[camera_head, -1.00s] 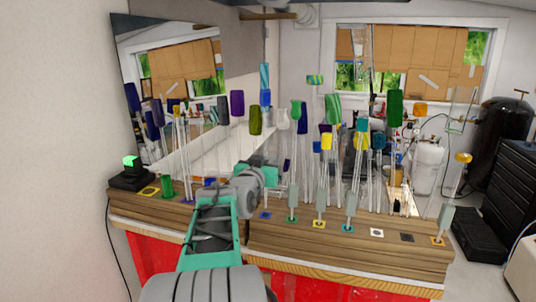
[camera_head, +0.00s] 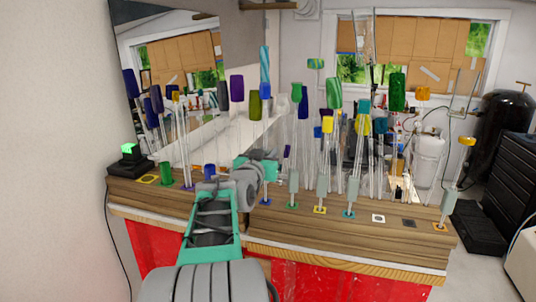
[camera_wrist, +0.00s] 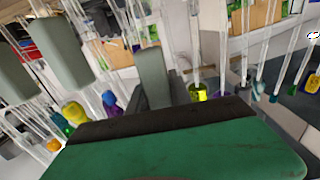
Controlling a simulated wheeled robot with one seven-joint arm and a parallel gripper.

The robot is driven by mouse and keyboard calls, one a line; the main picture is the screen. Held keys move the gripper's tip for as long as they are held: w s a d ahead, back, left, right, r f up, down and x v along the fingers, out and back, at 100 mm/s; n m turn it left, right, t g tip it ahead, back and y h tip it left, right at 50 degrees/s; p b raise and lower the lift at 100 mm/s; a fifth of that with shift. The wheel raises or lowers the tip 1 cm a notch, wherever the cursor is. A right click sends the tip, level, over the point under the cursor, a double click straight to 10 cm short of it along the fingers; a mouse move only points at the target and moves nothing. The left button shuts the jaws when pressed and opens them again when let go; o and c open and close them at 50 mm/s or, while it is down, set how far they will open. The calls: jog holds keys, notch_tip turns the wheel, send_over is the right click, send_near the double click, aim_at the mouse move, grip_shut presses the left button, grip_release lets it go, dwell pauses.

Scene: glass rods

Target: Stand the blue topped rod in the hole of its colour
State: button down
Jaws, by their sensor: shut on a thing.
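The blue topped rod stands roughly upright in my gripper (camera_head: 262,168). Its blue top (camera_head: 265,88) is just below a light-blue swirled top in the head view.
Rods in grey collars stand close to the right, at the green (camera_head: 293,205), yellow (camera_head: 320,210) and teal (camera_head: 348,214) plates. A white plate (camera_head: 378,218) is bare. Many tall rods crowd behind.

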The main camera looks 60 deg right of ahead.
jog(key=shift+f+b, duration=2.1)
jog(key=shift+b, duration=0.2)
jog(key=shift+f+b, duration=0.3)
jog(key=shift+b, duration=0.15)
jog(key=c, duration=1.1)
grip_release()
jog(key=shift+a, duration=0.15)
